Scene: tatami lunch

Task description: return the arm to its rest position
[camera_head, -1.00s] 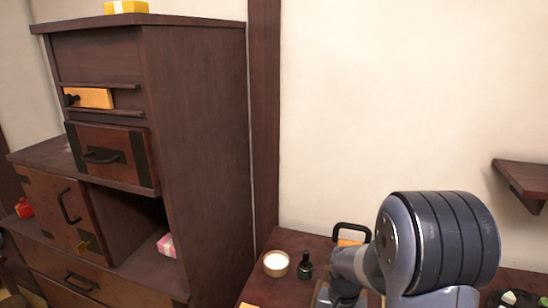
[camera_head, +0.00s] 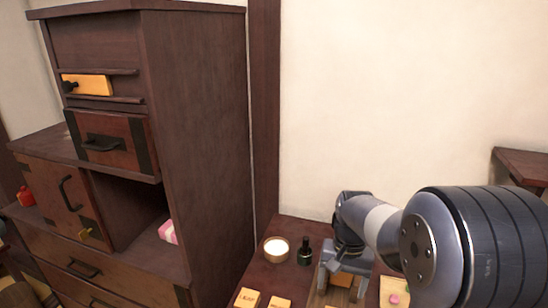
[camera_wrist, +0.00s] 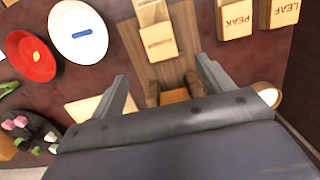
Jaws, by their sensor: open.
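My arm reaches over the dark table (camera_head: 295,228) at the lower right of the head view. My gripper (camera_head: 345,278) points down near a brown wooden board (camera_head: 340,297). In the wrist view my gripper (camera_wrist: 165,82) has its two fingers wide apart. A small wooden piece with dark brown ends (camera_wrist: 175,95) shows between and below the fingers on the striped board (camera_wrist: 135,45). No contact with it is visible, and nothing is held. The gripper housing hides the lower part of the wrist view.
A dark cabinet (camera_head: 205,140) stands left. A pale-filled cup (camera_head: 276,248) and dark bottle (camera_head: 304,252) stand beside my gripper. Wooden blocks marked PEAK (camera_wrist: 235,20) and LEAF (camera_wrist: 280,12), a red dish (camera_wrist: 30,62) and white dish (camera_wrist: 62,35) lie around. A shelf (camera_head: 522,165) juts out right.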

